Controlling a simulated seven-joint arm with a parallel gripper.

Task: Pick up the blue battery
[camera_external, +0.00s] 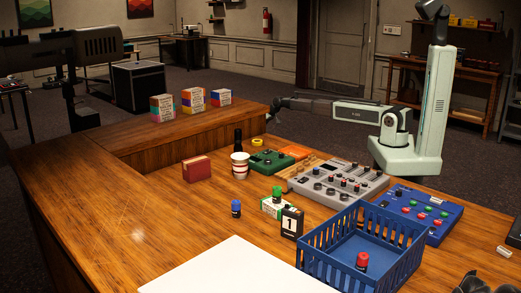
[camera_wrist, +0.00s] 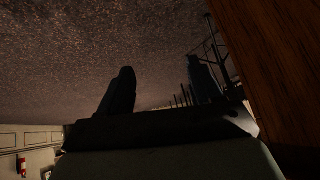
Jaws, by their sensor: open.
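The blue battery (camera_external: 236,208) stands upright on the wooden desk, left of a small box, with clear wood around it. My gripper (camera_external: 273,107) is held out to the left above the back of the desk, well away from the battery. In the wrist view my gripper (camera_wrist: 160,88) shows two dark fingers spread apart with nothing between them. That view is tilted and shows the dark floor, with no battery in it.
A green battery (camera_external: 277,194) stands on a small box (camera_external: 272,208). A card stand (camera_external: 292,222), striped cup (camera_external: 240,165), dark red box (camera_external: 196,168) and grey mixer (camera_external: 338,183) are nearby. A blue basket (camera_external: 330,269) holds a red battery (camera_external: 362,261).

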